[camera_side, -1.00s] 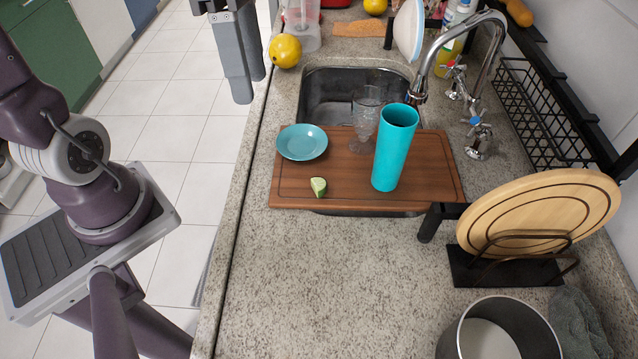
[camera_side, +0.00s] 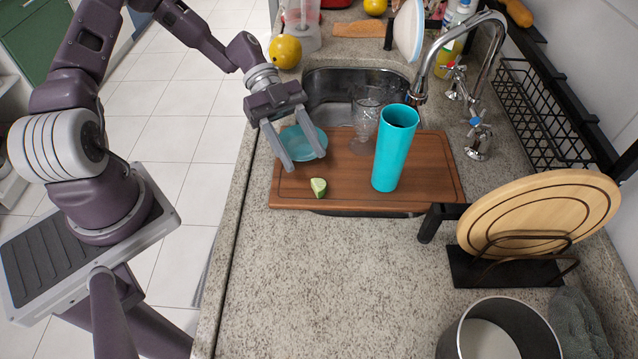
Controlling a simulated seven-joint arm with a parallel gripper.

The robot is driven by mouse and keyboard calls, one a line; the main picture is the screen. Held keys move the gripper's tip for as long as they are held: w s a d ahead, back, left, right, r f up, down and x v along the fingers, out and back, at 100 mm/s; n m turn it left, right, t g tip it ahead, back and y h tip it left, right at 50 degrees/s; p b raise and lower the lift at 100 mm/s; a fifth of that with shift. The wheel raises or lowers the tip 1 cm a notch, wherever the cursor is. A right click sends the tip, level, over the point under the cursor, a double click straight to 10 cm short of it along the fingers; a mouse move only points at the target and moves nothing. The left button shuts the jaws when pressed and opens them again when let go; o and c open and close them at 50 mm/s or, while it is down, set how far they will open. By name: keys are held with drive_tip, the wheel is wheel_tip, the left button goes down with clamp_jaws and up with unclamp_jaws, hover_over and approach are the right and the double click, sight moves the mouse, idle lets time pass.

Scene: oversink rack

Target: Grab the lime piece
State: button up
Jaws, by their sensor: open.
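The lime piece (camera_side: 318,187) is a small green wedge with a pale cut face. It lies near the front left part of the brown wooden board (camera_side: 420,187), which spans the sink. My gripper (camera_side: 305,163) is open and empty. Its two grey fingers point down toward the board, a little above and behind the lime piece in the picture, apart from it. The fingers partly cover the small blue plate (camera_side: 303,143) on the board.
A tall turquoise cup (camera_side: 394,150) and a clear glass (camera_side: 366,122) stand on the board right of the plate. A rack with a round wooden board (camera_side: 538,215) and a metal pot (camera_side: 498,335) stand right. The front counter is clear.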

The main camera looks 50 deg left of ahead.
sight(319, 182)
drive_tip(key=x, duration=0.5)
drive_tip(key=shift+s+d+r, duration=0.2)
drive_tip(key=shift+d+r, duration=0.05)
drive_tip(key=shift+d, duration=0.3)
drive_tip(key=shift+c, duration=0.4)
clamp_jaws()
